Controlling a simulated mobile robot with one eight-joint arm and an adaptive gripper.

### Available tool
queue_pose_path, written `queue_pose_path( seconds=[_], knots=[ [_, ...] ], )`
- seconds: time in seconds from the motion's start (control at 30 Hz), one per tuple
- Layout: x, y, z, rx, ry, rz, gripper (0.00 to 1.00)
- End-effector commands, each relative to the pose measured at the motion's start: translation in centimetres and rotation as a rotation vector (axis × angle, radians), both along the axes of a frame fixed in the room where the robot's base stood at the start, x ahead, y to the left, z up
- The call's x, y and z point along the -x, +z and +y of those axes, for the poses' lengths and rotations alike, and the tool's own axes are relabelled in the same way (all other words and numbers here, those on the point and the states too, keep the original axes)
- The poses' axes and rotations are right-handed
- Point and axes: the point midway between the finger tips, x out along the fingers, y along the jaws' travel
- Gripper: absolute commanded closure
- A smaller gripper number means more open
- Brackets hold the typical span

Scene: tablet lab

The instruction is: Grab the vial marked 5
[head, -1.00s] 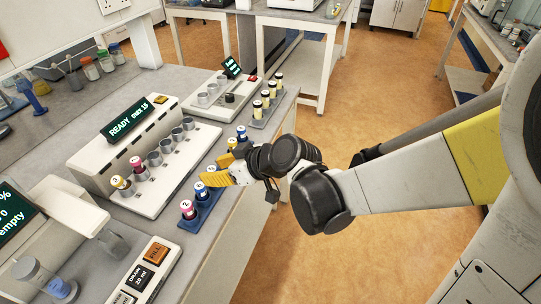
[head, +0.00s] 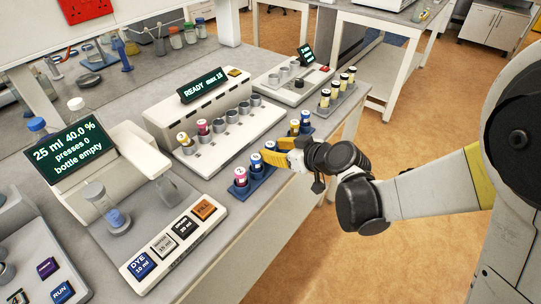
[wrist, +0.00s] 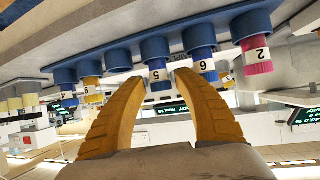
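The vial marked 5 (wrist: 158,78) is blue with a white label and stands in a blue rack (wrist: 120,48). The wrist view is upside down, so the vials seem to hang there. My gripper (wrist: 160,78) is open, its yellow fingers on either side of vial 5, with small gaps visible. A blue vial marked 6 (wrist: 203,66) is just right of the right finger. A pink vial marked 2 (wrist: 257,55) is farther right. A blue vial marked 4 (wrist: 67,92) and a yellow vial (wrist: 92,88) are at left. In the head view my gripper (head: 277,154) partly hides the rack (head: 262,180).
A machine reading READY (head: 205,110) stands behind the rack with pink and yellow vials in its front row. A dispenser panel (head: 165,245) is at the near left. Another rack (head: 338,98) of dark-capped vials is beyond. The bench edge runs along the right.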

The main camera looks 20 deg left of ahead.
Motion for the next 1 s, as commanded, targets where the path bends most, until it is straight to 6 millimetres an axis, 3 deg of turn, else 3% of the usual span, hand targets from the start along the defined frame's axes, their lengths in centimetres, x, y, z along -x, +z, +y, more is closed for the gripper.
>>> queue_pose_path(
  seconds=[0.1, 0.33, 0.47, 0.83, 1.0],
  knots=[
    [-0.8, -1.1, 1.3, -0.001, 0.002, 0.001, 0.62],
    [-1.0, -1.0, 1.5, 0.000, 0.000, 0.001, 0.62],
    [-1.0, -1.0, 1.5, 0.000, 0.000, 0.001, 1.00],
    [-1.0, -0.9, 1.5, 0.000, 0.000, 0.001, 1.00],
    [-1.0, 0.1, 1.4, 0.000, 0.000, 0.001, 1.00]
  ],
)
